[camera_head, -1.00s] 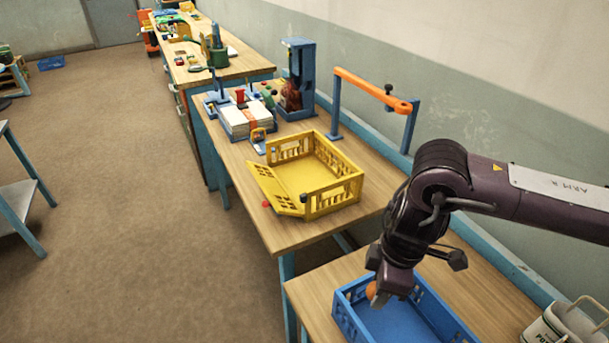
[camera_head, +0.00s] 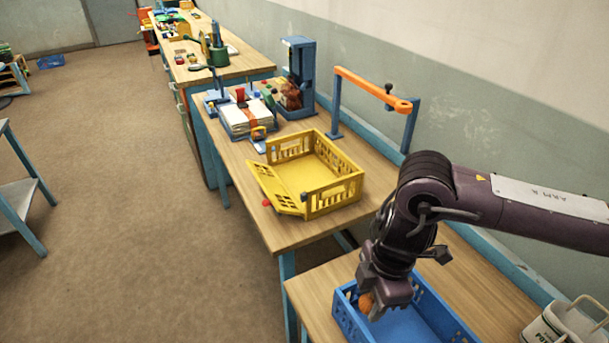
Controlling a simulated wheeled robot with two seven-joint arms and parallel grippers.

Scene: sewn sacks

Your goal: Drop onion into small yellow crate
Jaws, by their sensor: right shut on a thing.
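The onion (camera_head: 366,303) is a small orange-brown ball at the fingers of my right gripper (camera_head: 374,306). My right gripper is shut on it, over the left part of the blue crate (camera_head: 452,318). The gripper hides part of the onion, and I cannot tell how far it is above the crate floor. The small yellow crate (camera_head: 335,205) stands on the table farther back, with its front-left side folded down, and looks empty. My left gripper is not in view.
An orange bar on blue posts (camera_head: 372,90) stands behind the yellow crate. Stacked white sacks (camera_head: 245,118) and a blue stand (camera_head: 298,75) are farther back. A white container (camera_head: 555,325) stands at the lower right. Wood is bare between the two crates.

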